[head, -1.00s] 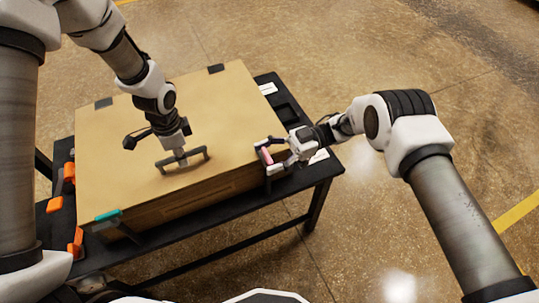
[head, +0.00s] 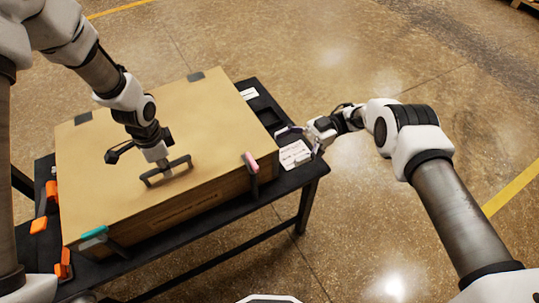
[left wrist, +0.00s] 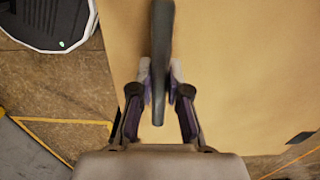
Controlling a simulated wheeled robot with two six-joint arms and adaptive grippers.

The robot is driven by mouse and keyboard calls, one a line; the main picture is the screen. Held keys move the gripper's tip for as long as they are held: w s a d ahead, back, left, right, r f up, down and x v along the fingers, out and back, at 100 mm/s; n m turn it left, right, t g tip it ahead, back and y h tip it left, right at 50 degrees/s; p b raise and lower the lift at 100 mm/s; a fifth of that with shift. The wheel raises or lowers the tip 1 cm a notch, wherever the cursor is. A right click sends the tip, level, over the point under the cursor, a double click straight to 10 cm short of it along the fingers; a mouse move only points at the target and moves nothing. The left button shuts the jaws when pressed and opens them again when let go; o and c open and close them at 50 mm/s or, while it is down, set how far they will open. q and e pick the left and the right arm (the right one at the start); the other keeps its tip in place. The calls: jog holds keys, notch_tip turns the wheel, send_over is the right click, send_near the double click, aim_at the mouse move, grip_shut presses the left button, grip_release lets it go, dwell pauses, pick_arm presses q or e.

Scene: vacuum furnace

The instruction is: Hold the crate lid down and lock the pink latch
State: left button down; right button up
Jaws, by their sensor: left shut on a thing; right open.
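The wooden crate (head: 185,205) stands on a black table, its tan lid (head: 215,110) lying on top. My left gripper (head: 160,163) is shut on the dark bar handle (head: 180,162) of the lid. The left wrist view shows its fingers (left wrist: 160,88) on both sides of the handle (left wrist: 162,40). The pink latch (head: 250,161) stands at the crate's front right, its pink tip at the lid edge. I cannot tell whether it presses on the lid. My right gripper (head: 292,137) is open and empty, right of the latch and apart from it.
A teal-tipped latch (head: 95,234) sits at the lid's front left edge. Several orange pieces (head: 39,225) lie along the table's left side. A white label (head: 295,154) lies on the table (head: 310,178) below my right gripper. The floor to the right is open.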

pick_arm(q)
jog(key=shift+w+r, duration=0.1)
jog(key=shift+w, duration=0.25)
jog(key=c, duration=1.2)
grip_release()
jog(key=shift+o, duration=0.7)
jog(key=shift+w+a+f, duration=0.2)
jog(key=shift+a+f, duration=0.1)
jog(key=shift+f, duration=0.05)
jog(key=shift+s+d+r, duration=0.1)
jog(key=shift+r, duration=0.45)
notch_tip(320, 180, up, 11)
pick_arm(e)
jog(key=shift+w+d+f, duration=0.15)
jog(key=shift+w+d, duration=0.3)
jog(key=shift+w, duration=0.1)
